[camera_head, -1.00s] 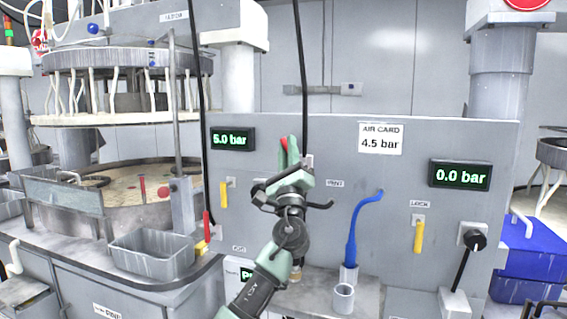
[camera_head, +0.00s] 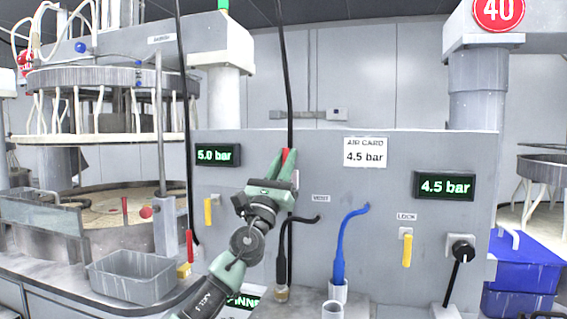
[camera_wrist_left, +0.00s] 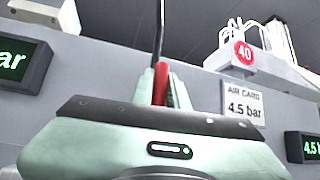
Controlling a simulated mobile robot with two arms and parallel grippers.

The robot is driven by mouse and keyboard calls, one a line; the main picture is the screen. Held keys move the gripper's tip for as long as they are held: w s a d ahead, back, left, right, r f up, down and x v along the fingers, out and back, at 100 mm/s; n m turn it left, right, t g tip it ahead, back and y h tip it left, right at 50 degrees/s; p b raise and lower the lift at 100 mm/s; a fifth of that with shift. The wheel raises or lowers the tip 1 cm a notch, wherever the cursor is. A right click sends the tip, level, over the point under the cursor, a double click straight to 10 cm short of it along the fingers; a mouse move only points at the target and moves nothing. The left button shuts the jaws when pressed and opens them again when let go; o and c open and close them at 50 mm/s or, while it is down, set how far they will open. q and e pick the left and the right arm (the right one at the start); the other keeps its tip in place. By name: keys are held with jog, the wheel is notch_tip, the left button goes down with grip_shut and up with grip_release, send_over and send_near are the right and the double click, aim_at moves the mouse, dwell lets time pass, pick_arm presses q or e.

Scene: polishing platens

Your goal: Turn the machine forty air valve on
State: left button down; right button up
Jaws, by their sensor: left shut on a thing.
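My left gripper (camera_head: 283,165) is in front of the grey panel, its fingers pointing up and shut on a red valve handle (camera_head: 288,156). In the left wrist view the red handle (camera_wrist_left: 169,88) stands roughly upright between the green fingers (camera_wrist_left: 159,92). The valve body is hidden behind the gripper. The right pressure display (camera_head: 445,186) reads 4.5 bar, matching the air card (camera_head: 365,152). My right gripper is out of view.
The left display (camera_head: 217,155) reads 5.0 bar. Yellow levers hang at left (camera_head: 208,211) and under LOCK (camera_head: 407,250). A black hose (camera_head: 284,248) and a blue hose (camera_head: 341,243) stand below, close to my arm. A grey bin (camera_head: 132,278) is at left.

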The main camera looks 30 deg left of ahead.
pick_arm(q)
jog(key=shift+s+a+r, duration=0.1)
jog(key=shift+r, duration=0.15)
jog(key=c, duration=1.4)
grip_release()
jog(key=shift+f+h, duration=0.1)
jog(key=shift+h, duration=0.2)
jog(key=b+v, duration=0.1)
jog(key=v, duration=0.6)
jog(key=shift+s+f, duration=0.2)
jog(key=shift+f, duration=0.1)
